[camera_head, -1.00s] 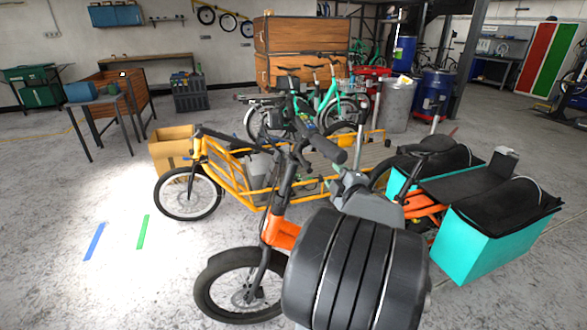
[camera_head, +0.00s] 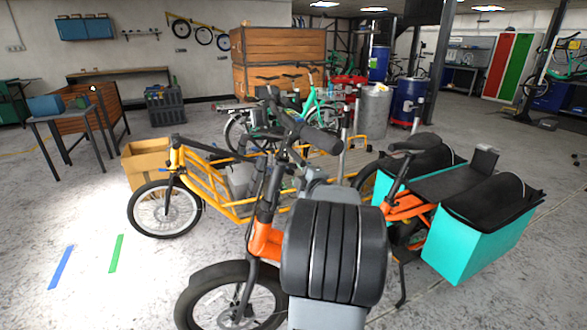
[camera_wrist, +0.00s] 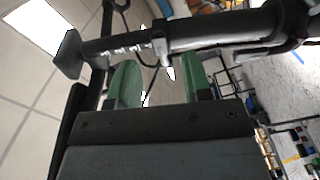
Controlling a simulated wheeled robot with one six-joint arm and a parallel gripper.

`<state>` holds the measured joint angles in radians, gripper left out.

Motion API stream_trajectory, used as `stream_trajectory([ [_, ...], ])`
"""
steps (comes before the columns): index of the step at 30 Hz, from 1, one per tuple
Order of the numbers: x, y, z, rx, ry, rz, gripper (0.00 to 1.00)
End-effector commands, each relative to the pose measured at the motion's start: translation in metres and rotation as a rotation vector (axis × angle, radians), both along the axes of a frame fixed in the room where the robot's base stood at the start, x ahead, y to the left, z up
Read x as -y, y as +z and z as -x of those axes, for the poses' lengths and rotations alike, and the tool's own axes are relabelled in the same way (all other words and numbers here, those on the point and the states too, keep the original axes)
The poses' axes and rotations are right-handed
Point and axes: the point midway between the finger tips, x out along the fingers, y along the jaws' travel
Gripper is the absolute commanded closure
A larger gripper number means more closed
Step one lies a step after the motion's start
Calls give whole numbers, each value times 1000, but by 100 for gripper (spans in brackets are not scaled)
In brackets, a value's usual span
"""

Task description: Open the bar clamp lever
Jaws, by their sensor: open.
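The orange bike (camera_head: 262,243) stands upright in front of me, with its black handlebar (camera_head: 300,131) at the top of the stem. My arm covers part of the bike. In the wrist view the black bar (camera_wrist: 220,30) crosses above my gripper (camera_wrist: 158,72). My gripper has two green fingertips standing apart with nothing between them. The bar lies just beyond the tips; I cannot tell whether they touch. A small silver-grey collar (camera_wrist: 160,47) sits on the bar in front of the gap. I cannot make out the clamp lever clearly in either view.
A yellow cargo bike (camera_head: 215,195) stands close behind. Teal panniers (camera_head: 475,245) are to the right. A cardboard box (camera_head: 148,165) is at the left, and a wooden cabinet (camera_head: 278,60) is behind. The floor at front left is clear apart from tape strips.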

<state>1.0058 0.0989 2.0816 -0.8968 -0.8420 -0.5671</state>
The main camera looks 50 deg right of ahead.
Motion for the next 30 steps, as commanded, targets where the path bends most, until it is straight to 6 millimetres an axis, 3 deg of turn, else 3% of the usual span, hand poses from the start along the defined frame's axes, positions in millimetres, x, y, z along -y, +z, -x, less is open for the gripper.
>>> stream_trajectory([
  [9, 18, 0, -41, -1, -1, 1, 55],
  [24, 22, 0, -51, 0, -3, 0, 55],
  [30, 22, 0, -51, 0, -3, 0, 73],
])
